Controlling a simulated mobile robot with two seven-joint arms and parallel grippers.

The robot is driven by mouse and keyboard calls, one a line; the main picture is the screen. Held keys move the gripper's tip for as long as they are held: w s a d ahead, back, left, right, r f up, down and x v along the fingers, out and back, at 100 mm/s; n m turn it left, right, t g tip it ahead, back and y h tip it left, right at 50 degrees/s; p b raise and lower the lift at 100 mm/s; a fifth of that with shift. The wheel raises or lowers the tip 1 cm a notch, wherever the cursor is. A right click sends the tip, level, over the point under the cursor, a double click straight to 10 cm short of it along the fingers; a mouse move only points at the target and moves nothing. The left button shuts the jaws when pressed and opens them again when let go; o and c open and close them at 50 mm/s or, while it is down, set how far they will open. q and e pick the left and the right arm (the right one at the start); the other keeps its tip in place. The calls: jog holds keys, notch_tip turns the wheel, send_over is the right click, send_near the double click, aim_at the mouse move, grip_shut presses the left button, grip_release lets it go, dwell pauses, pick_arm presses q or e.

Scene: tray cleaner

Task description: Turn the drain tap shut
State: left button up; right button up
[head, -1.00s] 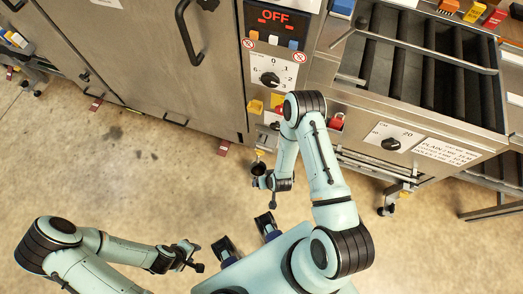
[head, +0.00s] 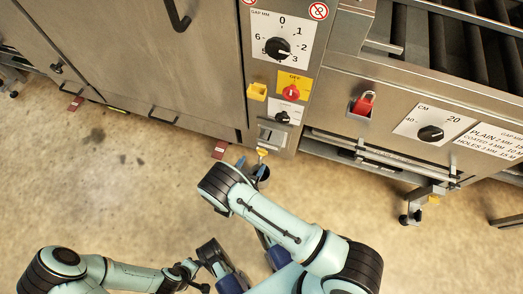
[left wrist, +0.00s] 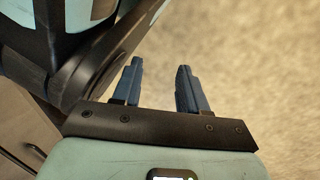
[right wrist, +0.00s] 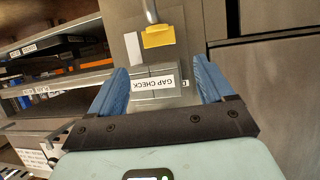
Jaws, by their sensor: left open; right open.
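The drain tap's yellow handle (head: 262,152) shows low on the machine front, under the control panel. In the right wrist view, a yellow handle (right wrist: 158,37) hangs on a metal stem at the top, beyond the fingertips. My right gripper (head: 252,168) is just below the handle in the head view, partly hidden by its own arm. It shows open in the right wrist view (right wrist: 161,72), with nothing held. I cannot tell whether it touches the tap. My left gripper (head: 192,277) is low, away from the machine; its wrist view (left wrist: 158,78) shows it open and empty.
A red padlock (head: 364,104) is to the right. A grey block labelled GAP CHECK (right wrist: 155,82) shows between the right fingers. The floor (head: 110,190) at left is clear.

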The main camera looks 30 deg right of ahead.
aim_at(262, 151)
jog(key=b+x, duration=0.2)
jog(key=x, duration=0.8)
jog(key=shift+w+d+f+b, duration=0.1)
jog(key=shift+d+f+b, duration=0.1)
jog(key=shift+b, duration=0.15)
pick_arm(q)
jog(key=s+f+g, duration=0.2)
jog(key=s+f, duration=0.1)
jog(key=s, duration=0.3)
jog(key=shift+a, duration=0.35)
jog(key=shift+f, duration=0.1)
pick_arm(e)
jog(key=c, duration=1)
jog(key=shift+o, duration=0.2)
jog(key=shift+n+t+y+p, duration=0.5)
jog(key=shift+n+t+p, duration=0.15)
jog(key=shift+p, duration=0.3)
jog(key=o, duration=1)
jog(key=shift+c, duration=0.2)
pick_arm(q)
jog(key=w, duration=0.1)
jog(key=w+r, duration=0.1)
jog(key=w+t, duration=0.1)
jog(key=shift+w+d+r, duration=0.2)
jog(key=shift+w+r, duration=0.1)
